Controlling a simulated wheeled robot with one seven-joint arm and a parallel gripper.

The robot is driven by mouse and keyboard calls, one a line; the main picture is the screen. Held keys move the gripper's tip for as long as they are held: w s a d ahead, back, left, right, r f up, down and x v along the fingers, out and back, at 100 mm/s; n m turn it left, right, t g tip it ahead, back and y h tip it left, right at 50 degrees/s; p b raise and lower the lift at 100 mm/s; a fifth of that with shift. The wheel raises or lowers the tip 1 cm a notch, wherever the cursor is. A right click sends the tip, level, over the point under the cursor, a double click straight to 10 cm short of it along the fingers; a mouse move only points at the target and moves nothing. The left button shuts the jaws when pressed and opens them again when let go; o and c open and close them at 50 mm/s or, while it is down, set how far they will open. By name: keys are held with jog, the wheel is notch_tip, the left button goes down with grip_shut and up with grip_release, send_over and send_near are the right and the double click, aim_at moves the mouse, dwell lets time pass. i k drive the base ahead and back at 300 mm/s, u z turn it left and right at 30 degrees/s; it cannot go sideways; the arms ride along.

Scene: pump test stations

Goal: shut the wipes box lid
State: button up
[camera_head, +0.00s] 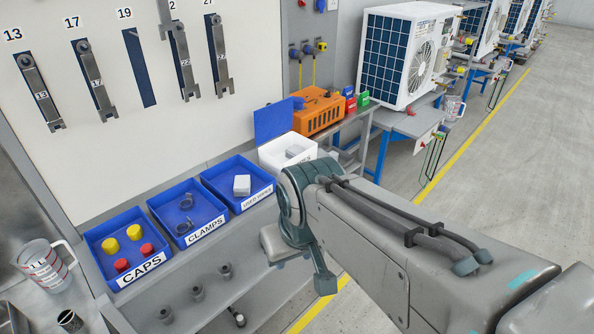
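The wipes box (270,155) is a white box on the bench, behind the end of my arm in the picture. Its blue lid (273,121) stands up, open, at the box's back left. Pale wipes show inside. My arm reaches in from the lower right, and its end covers part of the view just in front of the box. My gripper (300,245) is partly hidden by the wrist, apart from the lid. Its fingers do not show clearly enough to tell whether they are open or shut.
Blue bins for caps (93,248), clamps (157,208) and used wipes (213,181) line the bench left of the box. An orange machine (318,110) stands behind it. Wrenches (183,65) hang on the wall board. A measuring jug (45,265) is at far left.

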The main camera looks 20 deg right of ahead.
aim_at(270, 121)
jog(key=u, duration=0.1)
jog(key=k, duration=0.3)
jog(key=z, duration=0.8)
jog(key=i, duration=0.95)
jog(key=u, duration=0.65)
jog(key=k, duration=0.3)
jog(key=z, duration=0.35)
jog(key=i, duration=0.75)
jog(key=u, duration=0.4)
